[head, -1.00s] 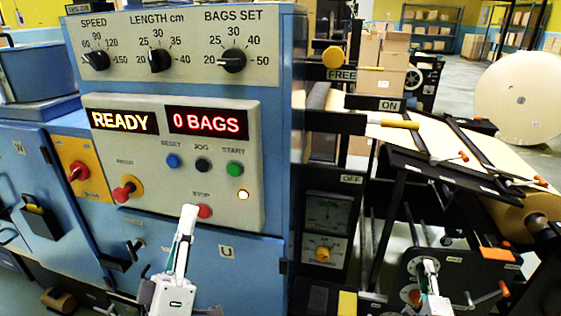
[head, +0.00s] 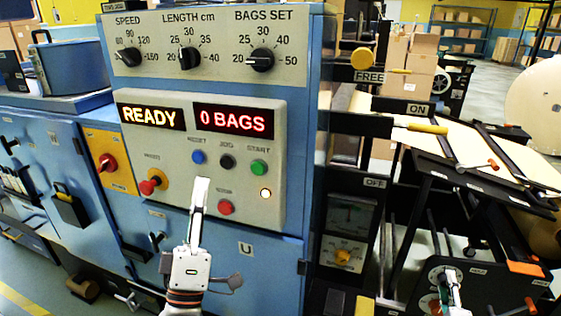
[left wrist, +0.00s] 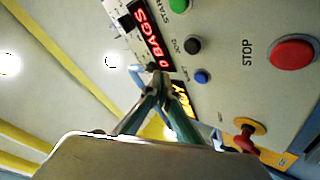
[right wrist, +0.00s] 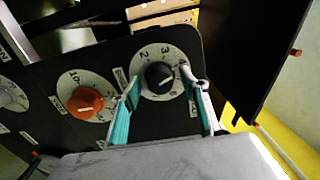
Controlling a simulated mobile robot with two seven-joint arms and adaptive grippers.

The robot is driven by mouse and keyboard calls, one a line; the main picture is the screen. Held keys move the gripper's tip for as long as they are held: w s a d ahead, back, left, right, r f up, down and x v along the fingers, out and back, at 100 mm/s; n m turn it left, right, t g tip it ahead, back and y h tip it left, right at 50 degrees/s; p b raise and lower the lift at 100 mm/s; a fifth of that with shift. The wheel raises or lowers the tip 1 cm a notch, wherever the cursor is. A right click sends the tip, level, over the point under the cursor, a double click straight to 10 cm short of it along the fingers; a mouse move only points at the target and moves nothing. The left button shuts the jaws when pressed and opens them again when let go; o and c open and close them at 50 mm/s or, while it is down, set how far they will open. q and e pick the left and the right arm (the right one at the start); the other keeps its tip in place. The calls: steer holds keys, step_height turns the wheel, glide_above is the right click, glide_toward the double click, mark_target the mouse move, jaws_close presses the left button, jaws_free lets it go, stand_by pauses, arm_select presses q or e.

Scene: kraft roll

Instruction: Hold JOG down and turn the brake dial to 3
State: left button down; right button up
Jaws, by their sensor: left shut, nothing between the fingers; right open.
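The black JOG button (head: 227,161) sits on the grey panel between the blue and green buttons. It shows in the left wrist view (left wrist: 192,45) too. My left gripper (head: 203,182) is shut and empty, its tip below and left of JOG in the head view, apart from it. The numbered dial with a black knob (right wrist: 160,76), with 2 and 3 on its scale, seems to be the brake dial; its label is unreadable. My right gripper (right wrist: 163,80) is open, its fingers on either side of this knob. Contact and the knob's exact setting cannot be told.
The red STOP button (head: 225,207) is just below right of my left gripper; blue RESET (head: 198,157) and green START (head: 259,167) flank JOG. An orange knob (right wrist: 86,102) sits left of the black one. Displays (head: 233,121) read READY and 0 BAGS.

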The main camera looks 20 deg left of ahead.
mark_target(227, 163)
arm_select(q)
steer(key=shift+w, duration=3)
steer(key=shift+w, duration=0.15)
steer(key=shift+w, duration=0.25)
